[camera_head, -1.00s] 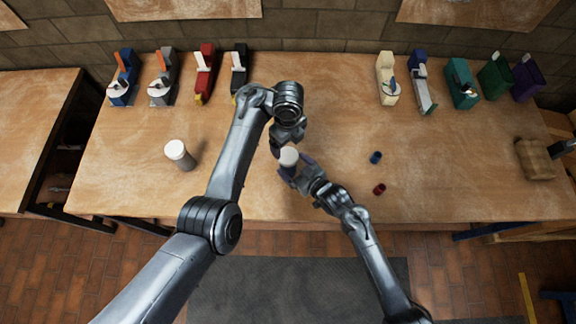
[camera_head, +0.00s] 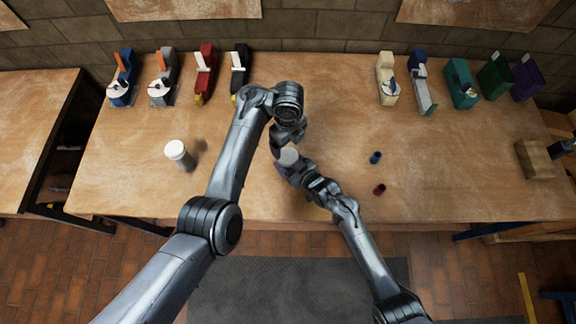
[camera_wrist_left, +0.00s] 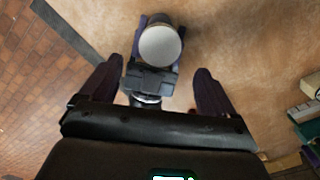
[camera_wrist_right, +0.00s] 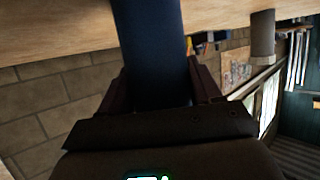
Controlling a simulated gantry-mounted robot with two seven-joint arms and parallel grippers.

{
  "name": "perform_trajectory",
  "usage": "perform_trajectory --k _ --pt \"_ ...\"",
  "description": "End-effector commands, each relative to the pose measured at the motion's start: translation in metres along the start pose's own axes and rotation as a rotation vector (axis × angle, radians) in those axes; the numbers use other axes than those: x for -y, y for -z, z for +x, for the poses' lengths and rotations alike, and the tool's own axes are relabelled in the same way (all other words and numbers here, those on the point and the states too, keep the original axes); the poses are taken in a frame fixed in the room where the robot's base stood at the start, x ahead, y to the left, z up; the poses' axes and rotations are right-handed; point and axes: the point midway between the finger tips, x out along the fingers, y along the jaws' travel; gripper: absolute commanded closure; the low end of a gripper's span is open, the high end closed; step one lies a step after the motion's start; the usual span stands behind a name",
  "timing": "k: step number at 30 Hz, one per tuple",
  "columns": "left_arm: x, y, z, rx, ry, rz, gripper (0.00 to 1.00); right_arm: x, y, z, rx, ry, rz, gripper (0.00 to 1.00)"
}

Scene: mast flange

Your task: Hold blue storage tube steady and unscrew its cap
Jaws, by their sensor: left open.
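The blue storage tube (camera_wrist_right: 152,40) is dark blue and stands up between the fingers of my right gripper (camera_wrist_right: 160,85), which look closed against its sides. Its white cap (camera_head: 289,157) faces up in the head view, and it also shows in the left wrist view (camera_wrist_left: 160,46). The tube's body is mostly hidden there by my right gripper. My left gripper (camera_wrist_left: 158,85) is open and empty, its fingers apart. It is near the cap, beyond the tube in the head view, and does not touch it.
A grey cylinder with a white top (camera_head: 177,150) stands on the bench (camera_head: 240,205) to the left. Small blue (camera_head: 376,157) and red (camera_head: 379,189) pieces lie right of my grippers. Several tools and bins line the back edge. The bench front is mostly clear.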

Motion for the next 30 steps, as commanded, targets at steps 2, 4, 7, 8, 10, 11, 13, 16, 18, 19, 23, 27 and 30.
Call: perform_trajectory --k 2,4,7,8,10,11,13,16,18,19,23,27,30 --pt "0.0 0.0 0.0 0.0 0.0 0.0 0.11 0.0 0.0 0.0 0.0 0.0 0.0 0.59" --pt "0.0 0.0 0.0 0.0 0.0 0.0 0.11 0.0 0.0 0.0 0.0 0.0 0.0 0.7" --pt "0.0 0.0 0.0 0.0 0.0 0.0 0.11 0.0 0.0 0.0 0.0 0.0 0.0 0.85" --pt "0.0 0.0 0.0 0.0 0.0 0.0 0.11 0.0 0.0 0.0 0.0 0.0 0.0 0.9" --pt "0.0 0.0 0.0 0.0 0.0 -0.001 0.11 0.0 0.0 0.0 0.0 0.0 0.0 1.0" --pt "0.0 0.0 0.0 0.0 0.0 -0.005 0.11 0.0 0.0 0.0 0.0 0.0 0.0 1.0" --pt "-0.001 -0.001 0.001 -0.002 -0.001 -0.028 0.11 0.0 0.0 0.0 0.0 0.0 0.0 1.0" --pt "-0.004 -0.006 0.005 -0.008 -0.002 -0.118 0.11 0.0 0.0 0.0 0.0 0.0 0.0 1.0" --pt "-0.008 -0.012 0.01 -0.014 -0.004 -0.232 0.11 0.0 0.0 0.0 0.001 0.0 0.0 1.0" --pt "-0.01 -0.014 0.013 -0.017 -0.005 -0.293 0.11 0.0 0.0 0.0 0.001 0.0 0.0 1.0" --pt "-0.022 -0.032 0.026 -0.034 -0.004 -0.654 0.11 0.0 0.0 0.0 0.001 0.0 0.0 1.0" --pt "-0.036 -0.053 0.04 -0.052 0.005 -1.151 0.11 0.0 0.0 0.0 0.001 0.0 0.0 1.0" --pt "-0.024 -0.043 0.03 -0.027 -0.001 -1.439 0.11 0.0 0.0 0.0 0.001 0.0 0.0 1.0"
